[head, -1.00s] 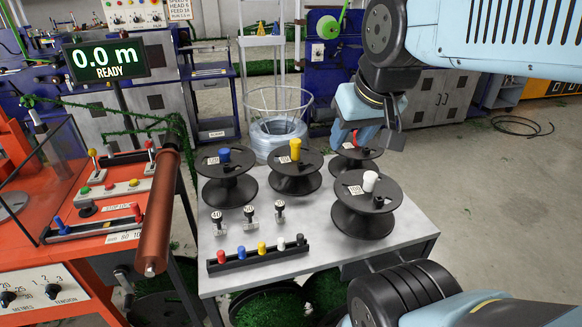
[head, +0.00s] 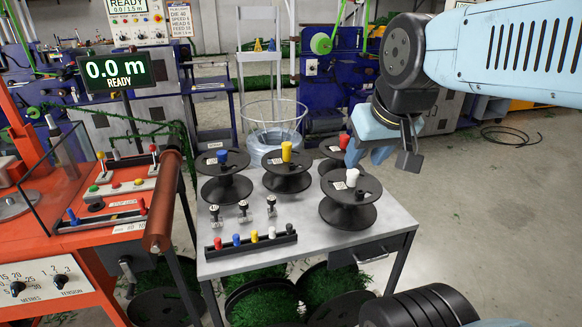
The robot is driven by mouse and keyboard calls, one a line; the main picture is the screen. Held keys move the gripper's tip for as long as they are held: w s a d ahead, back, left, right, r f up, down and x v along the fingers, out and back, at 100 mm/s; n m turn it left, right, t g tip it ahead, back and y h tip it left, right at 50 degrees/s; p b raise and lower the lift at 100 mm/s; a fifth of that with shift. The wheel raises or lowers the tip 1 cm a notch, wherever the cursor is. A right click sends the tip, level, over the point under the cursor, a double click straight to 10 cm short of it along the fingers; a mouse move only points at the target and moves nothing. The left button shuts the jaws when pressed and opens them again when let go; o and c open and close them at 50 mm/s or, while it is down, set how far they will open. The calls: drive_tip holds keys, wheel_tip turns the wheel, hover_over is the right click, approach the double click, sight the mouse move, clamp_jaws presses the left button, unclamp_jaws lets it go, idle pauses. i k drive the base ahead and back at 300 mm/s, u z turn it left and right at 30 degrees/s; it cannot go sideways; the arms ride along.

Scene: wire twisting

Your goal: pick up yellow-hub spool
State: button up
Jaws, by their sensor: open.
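The yellow-hub spool (head: 287,178) is a black spool with a yellow hub on top. It stands upright on the grey table (head: 225,262), between the blue-hub spool (head: 226,190) on the left and the red-hub spool (head: 333,148) on the right. The white-hub spool (head: 348,208) stands nearer, to the right. My gripper (head: 378,158) hangs to the right of the yellow-hub spool, near the red-hub and white-hub spools. It is open and holds nothing. It hides part of the red-hub spool.
Three small stamp-like pieces (head: 243,210) and a black rack of coloured pegs (head: 253,240) sit at the table's front left. A wire basket (head: 274,122) stands behind the table. An orange machine with a brown roller (head: 163,200) stands on the left.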

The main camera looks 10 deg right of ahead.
sight(287, 162)
drive_tip(key=u, duration=1.15)
drive_tip(key=i, duration=0.1)
drive_tip(key=z, duration=2.55)
drive_tip(key=k, duration=1.05)
drive_tip(key=u, duration=1.5)
drive_tip(key=i, duration=1)
drive_tip(key=z, duration=0.05)
